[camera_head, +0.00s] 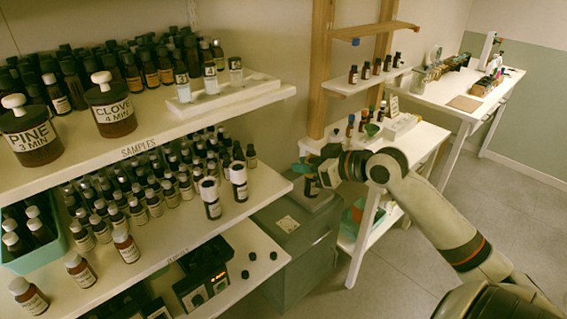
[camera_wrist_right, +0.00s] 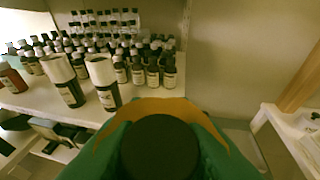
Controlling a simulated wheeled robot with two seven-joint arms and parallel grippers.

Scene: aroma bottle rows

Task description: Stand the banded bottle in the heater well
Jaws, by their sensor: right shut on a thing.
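My right gripper (camera_head: 310,168) is shut on a dark bottle (camera_head: 312,187), held upright off the right end of the middle shelf. Its black cap (camera_wrist_right: 160,148) fills the space between the green fingers in the wrist view. The fingers hide most of its body, so I cannot tell whether it is banded. Two dark bottles with broad white upper parts stand at the shelf's right end, one (camera_head: 211,198) left of the other (camera_head: 239,182). A black device with pale round faces (camera_head: 194,297) sits on the lower shelf and may be the heater; no well is clearly visible. My left gripper is not in view.
Crowded small bottles (camera_head: 150,190) fill the middle shelf. Large jars labelled PINE (camera_head: 33,143) and CLOVE (camera_head: 112,115) stand above. Several black caps lie right of the device. A grey bin (camera_head: 300,262) stands beside the shelves, and a white bench (camera_head: 425,140) is behind my right arm.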

